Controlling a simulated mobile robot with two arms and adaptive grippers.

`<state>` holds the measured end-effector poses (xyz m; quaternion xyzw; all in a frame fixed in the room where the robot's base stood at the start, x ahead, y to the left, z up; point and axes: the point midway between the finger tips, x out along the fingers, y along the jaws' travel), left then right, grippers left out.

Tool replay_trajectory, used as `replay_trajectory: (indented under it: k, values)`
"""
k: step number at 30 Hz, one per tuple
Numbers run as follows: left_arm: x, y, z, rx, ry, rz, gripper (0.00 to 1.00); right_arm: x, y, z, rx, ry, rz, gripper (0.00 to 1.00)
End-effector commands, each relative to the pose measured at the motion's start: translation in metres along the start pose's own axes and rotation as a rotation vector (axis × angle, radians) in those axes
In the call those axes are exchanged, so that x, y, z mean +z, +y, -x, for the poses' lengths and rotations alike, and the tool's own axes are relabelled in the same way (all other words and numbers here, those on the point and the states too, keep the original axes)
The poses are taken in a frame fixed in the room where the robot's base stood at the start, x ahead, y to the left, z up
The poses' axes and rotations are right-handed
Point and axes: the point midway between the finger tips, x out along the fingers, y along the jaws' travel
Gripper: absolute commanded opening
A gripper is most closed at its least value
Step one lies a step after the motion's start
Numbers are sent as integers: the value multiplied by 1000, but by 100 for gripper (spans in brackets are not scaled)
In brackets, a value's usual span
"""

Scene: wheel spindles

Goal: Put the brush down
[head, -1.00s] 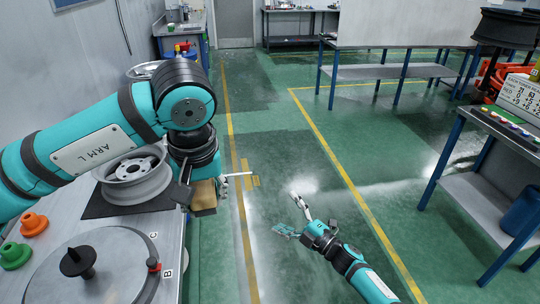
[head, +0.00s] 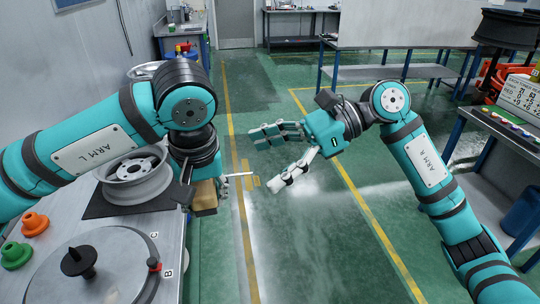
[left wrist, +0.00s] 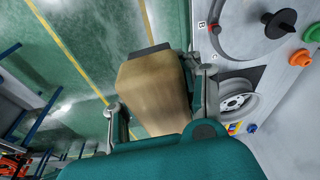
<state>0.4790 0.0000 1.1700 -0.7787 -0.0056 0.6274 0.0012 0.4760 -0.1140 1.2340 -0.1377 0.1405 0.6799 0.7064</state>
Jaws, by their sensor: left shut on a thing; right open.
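The brush (head: 205,197) shows as a tan wooden block beside the right edge of the left bench. My left gripper (head: 208,185) is shut on it; in the left wrist view the brush (left wrist: 153,88) sits between the two fingers with a dark strip at its far end. The brush is beyond the bench edge, over the floor in the head view. Its bristles cannot be made out. My right gripper (head: 269,160) is open and empty, its fingers pointing left toward the brush, with a gap between them.
The left bench (head: 186,240) carries a wheel rim (head: 133,176) on a dark mat, a round turntable (head: 110,262) with a black spindle, and an orange knob (head: 34,223) and a green knob (head: 15,255). A right bench (head: 503,133) holds small coloured pieces. The green floor between is clear.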

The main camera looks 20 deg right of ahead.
Motion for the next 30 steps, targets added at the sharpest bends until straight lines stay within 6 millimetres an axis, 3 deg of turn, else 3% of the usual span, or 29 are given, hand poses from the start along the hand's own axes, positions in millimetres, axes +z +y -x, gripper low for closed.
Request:
replay_trajectory:
  k: [18, 30]
  values:
    - [0, 0, 0, 0, 0, 0, 0, 1, 1, -101, 5, -5, -3, 100]
    - [0, 2, 1, 5, 2, -4, 0, 1, 2, -118, 7, -4, -4, 100]
